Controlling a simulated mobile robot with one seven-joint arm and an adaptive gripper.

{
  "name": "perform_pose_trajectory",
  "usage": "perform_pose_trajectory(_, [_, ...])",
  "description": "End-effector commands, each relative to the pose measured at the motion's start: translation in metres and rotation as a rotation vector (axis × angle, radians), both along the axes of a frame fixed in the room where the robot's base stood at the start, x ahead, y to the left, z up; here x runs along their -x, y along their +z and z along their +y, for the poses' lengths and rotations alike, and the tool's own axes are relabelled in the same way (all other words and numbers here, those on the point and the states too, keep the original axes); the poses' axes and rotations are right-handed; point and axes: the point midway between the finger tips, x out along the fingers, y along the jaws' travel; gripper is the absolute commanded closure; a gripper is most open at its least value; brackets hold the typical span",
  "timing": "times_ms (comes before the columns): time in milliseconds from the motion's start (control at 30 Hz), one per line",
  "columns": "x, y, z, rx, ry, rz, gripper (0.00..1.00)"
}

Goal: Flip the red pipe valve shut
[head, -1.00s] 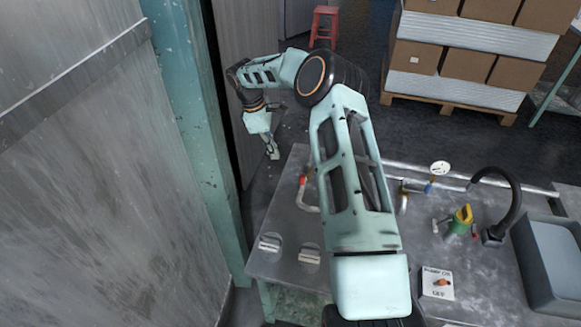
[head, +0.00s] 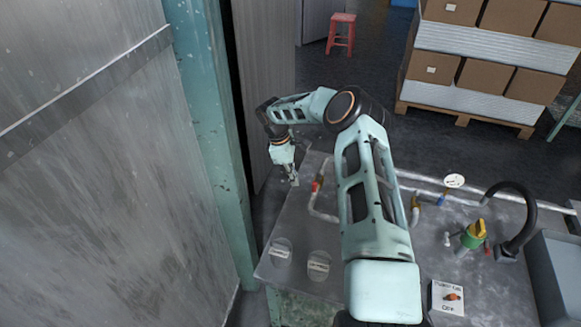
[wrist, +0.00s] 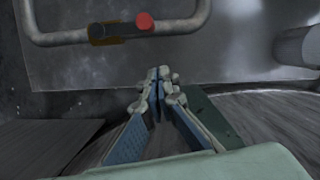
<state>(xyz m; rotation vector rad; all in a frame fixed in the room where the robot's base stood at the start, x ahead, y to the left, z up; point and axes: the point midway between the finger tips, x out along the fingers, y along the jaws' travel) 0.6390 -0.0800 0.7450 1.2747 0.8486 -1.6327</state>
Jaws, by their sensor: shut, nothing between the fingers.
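The red pipe valve (head: 317,184) sits on a pale pipe (head: 314,206) at the left part of the metal table. In the wrist view the valve shows at the top as a dark handle with a red end (wrist: 143,21), on a brass-coloured body. The handle lies roughly along the pipe. My gripper (head: 294,181) is just left of the valve, near the table's left edge. In the wrist view my gripper (wrist: 158,77) has its fingertips together and empty, below the valve in the picture and apart from it.
A gauge (head: 454,181), a yellow-and-green fitting (head: 473,236), a black curved spout (head: 518,205) and a switch box (head: 447,297) stand farther right on the table (head: 375,275). A grey wall panel (head: 85,180) and a green post (head: 205,120) are at left.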

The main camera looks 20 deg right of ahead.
Motion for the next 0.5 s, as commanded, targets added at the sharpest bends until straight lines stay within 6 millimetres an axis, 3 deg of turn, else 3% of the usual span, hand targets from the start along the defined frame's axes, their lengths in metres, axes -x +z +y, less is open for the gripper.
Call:
perform_pose_trajectory(33, [0.002,-0.009,-0.003,-0.001,-0.002,0.003,1.0])
perform_pose_trajectory(200, [0.011,-0.004,-0.026,-0.001,-0.002,0.0,1.0])
perform_pose_trajectory(500, [0.016,-0.005,-0.038,0.0,0.001,-0.001,1.0])
